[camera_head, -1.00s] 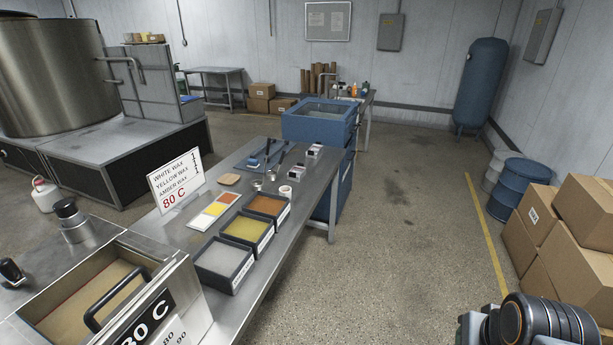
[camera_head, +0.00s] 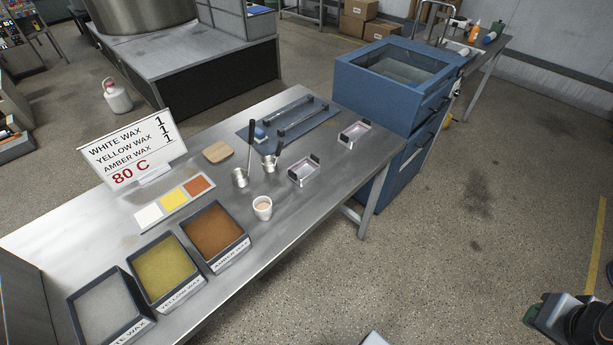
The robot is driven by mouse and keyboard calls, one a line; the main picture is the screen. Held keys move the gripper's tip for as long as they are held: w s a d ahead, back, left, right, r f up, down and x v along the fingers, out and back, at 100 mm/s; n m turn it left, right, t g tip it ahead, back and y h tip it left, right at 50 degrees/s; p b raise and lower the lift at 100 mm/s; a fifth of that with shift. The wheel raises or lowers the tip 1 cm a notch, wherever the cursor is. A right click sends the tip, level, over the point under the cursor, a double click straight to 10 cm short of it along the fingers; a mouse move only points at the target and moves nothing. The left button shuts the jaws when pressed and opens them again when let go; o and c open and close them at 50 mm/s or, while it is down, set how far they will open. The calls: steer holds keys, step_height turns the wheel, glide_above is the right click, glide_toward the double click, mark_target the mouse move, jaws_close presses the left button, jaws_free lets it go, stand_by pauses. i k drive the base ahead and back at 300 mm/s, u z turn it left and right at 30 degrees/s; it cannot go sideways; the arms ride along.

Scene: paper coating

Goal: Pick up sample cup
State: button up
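A small white cup (camera_head: 262,210) with a pale tan inside stands upright on the metal table (camera_head: 300,228), near its front edge. It is just right of the amber wax tray (camera_head: 215,232). My gripper's fingers do not show.
Trays of yellow (camera_head: 166,270) and white wax (camera_head: 108,308) stand at the table's near left. A wax sign (camera_head: 132,150), a colour card (camera_head: 175,202), a wooden block (camera_head: 217,152) and two small moulds (camera_head: 303,172) share the table. A blue cabinet (camera_head: 392,85) stands beyond; open floor lies right.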

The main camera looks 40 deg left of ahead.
mark_target(262, 206)
steer(key=i, duration=2.8)
steer(key=u, duration=5.05)
steer(key=i, duration=1)
